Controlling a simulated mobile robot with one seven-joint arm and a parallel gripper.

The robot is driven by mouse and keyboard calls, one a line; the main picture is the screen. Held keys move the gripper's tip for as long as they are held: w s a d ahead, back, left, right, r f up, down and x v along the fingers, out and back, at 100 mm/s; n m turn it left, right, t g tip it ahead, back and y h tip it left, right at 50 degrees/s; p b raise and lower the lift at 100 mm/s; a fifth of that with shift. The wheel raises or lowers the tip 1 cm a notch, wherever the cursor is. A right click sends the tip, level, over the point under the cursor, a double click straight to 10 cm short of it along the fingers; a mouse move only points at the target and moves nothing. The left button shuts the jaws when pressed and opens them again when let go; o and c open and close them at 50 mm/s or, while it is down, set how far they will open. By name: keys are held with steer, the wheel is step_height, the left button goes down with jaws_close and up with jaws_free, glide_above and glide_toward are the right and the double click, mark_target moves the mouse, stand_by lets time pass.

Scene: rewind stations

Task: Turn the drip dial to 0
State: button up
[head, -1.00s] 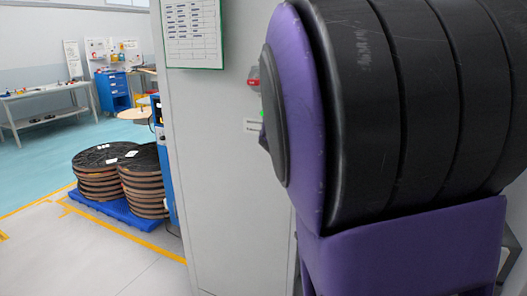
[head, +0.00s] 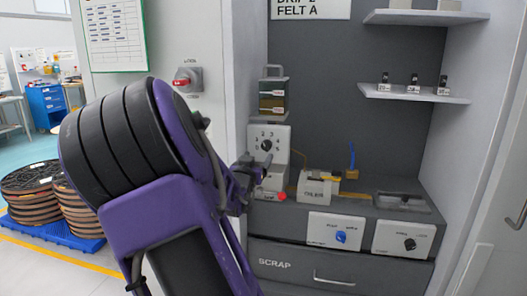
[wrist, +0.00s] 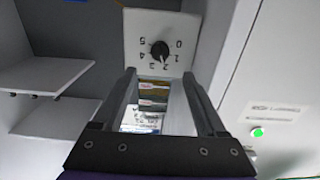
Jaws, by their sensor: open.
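The drip dial (head: 266,146) is a black round knob on a white numbered plate, standing in the back left of the grey cabinet. The wrist view shows the dial (wrist: 160,50) ringed by the numbers 0 to 5, upside down. Its pointer seems to lie near 2, but it is too small to be sure. My gripper (head: 243,180) is in front of the dial's box, a little lower and to its left. In the wrist view my gripper (wrist: 160,78) is open and empty, with the dial beyond the fingertips; they look apart from it.
Two more knobs, blue (head: 341,237) and black (head: 410,244), are on lower panels. A red switch (head: 182,82) is on the left wall. Shelves (head: 415,93) hang at right.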

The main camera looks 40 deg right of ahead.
mark_target(265, 146)
steer(key=x, duration=0.9)
steer(key=shift+w+d+b, duration=0.15)
steer(key=shift+b, duration=0.2)
steer(key=shift+c, duration=0.3)
jaws_close()
